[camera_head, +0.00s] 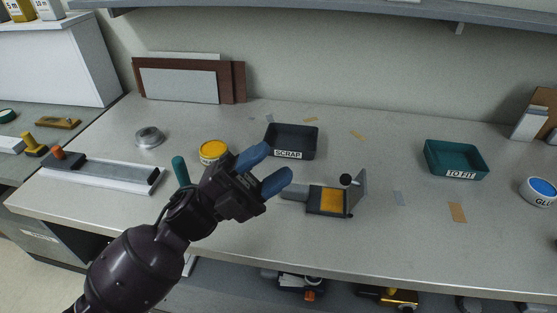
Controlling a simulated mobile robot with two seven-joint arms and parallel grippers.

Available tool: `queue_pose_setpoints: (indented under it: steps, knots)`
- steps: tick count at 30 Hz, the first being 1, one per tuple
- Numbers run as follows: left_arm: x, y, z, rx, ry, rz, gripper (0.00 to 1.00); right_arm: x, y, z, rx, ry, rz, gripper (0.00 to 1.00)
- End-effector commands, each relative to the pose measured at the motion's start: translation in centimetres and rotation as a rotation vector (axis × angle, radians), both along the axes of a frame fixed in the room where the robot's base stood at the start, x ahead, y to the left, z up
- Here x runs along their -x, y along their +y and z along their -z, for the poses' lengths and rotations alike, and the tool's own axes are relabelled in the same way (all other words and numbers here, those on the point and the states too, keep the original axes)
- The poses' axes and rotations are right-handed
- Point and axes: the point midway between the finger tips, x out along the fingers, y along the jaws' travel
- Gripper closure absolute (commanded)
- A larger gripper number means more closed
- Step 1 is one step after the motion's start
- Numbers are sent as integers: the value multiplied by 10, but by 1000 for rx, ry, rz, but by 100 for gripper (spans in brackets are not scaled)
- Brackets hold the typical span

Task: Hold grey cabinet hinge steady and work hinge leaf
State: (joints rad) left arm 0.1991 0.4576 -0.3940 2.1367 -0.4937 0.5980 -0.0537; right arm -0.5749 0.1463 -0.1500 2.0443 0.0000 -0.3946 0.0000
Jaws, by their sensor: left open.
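The grey cabinet hinge (359,187) is right of the picture's middle on the worktop. One leaf stands up at its right end, and a black round knob shows at the top beside it. An orange-yellow patch (333,200) lies in a dark frame at its base, and a grey part reaches left. My left gripper (265,169) has blue fingertips spread apart with nothing between them. In the picture it is just left of the hinge, apart from the upright leaf; its height above the worktop is hard to tell. My right gripper is not in view.
A black SCRAP tray (290,128) is behind the hinge, and a green TO FIT tray (455,145) is to the right. A yellow-topped tin (213,150) and a green upright handle (180,170) are near my left arm. The worktop right of the hinge is mostly clear.

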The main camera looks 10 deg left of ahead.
Motion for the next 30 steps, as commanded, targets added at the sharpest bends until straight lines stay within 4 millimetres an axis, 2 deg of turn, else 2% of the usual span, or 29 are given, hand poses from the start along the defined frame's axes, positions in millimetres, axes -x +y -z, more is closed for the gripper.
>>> queue_pose_setpoints:
  steps: [3, 8, 13, 19, 23, 27, 30]
  knots:
    - [-15, -10, 5, -155, -111, 22, 55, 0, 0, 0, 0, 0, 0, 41]
    - [-37, -15, 12, -359, -252, 39, 55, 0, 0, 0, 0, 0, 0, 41]
    - [-68, -9, 17, -580, -400, 37, 55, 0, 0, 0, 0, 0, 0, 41]
    - [-110, 9, 15, -847, -568, 17, 55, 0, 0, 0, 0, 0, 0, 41]
    - [-117, 1, 27, -1001, -748, 70, 55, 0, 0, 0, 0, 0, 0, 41]
    - [-113, -15, 53, -1152, -1001, 188, 55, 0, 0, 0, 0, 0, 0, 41]
    - [-114, -18, 70, -1255, -1183, 282, 55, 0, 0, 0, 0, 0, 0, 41]
